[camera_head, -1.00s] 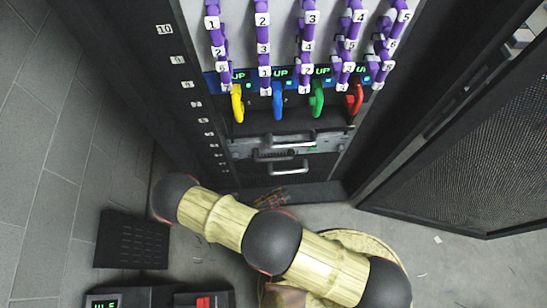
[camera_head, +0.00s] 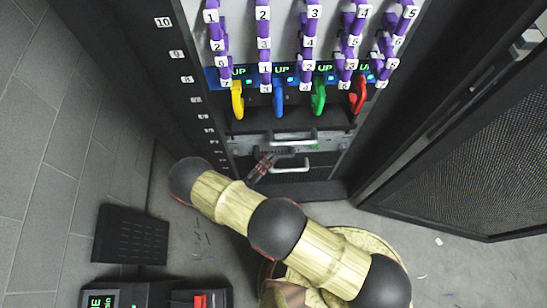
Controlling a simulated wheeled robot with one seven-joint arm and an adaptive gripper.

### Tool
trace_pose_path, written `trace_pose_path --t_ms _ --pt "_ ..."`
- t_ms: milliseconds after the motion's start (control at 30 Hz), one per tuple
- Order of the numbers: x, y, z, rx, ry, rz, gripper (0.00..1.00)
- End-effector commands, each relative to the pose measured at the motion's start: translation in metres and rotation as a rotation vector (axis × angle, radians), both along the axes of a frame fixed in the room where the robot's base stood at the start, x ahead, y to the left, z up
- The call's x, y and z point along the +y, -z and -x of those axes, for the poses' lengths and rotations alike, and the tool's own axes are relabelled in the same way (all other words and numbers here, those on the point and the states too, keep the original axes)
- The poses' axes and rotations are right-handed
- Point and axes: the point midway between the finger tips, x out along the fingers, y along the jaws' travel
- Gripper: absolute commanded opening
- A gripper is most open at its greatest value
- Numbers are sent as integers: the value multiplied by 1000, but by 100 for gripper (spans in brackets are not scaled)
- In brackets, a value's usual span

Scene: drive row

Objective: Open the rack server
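The rack server (camera_head: 328,143) is a grey unit low in the black rack, below the row of coloured loops. Pale bar handles show on the front: an upper one (camera_head: 293,141) and a lower one (camera_head: 292,168). The front looks flush with the rack. My gripper (camera_head: 280,152) is small and dark with reddish marks. It reaches up from the lower left to the handles, its tip overlapping the space between them. I cannot tell whether it touches a handle, or whether its fingers are open or shut. My arm hides the floor below.
Yellow (camera_head: 237,100), blue (camera_head: 278,98), green (camera_head: 318,97) and red (camera_head: 358,94) loops hang above the server, under numbered purple cables (camera_head: 264,35). An open mesh door (camera_head: 460,150) stands at right. A dark vented box (camera_head: 131,235) lies on the floor at left.

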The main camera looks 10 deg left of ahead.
Motion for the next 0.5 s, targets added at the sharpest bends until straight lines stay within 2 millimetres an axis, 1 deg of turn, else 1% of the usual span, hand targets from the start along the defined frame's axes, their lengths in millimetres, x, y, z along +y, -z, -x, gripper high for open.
trace_pose_path --t_ms 100,200,500 --pt "-9 -1 -13 1 3 0 37" --pt "-13 -2 -20 1 1 1 37" --pt "-15 -4 -23 0 0 0 37"
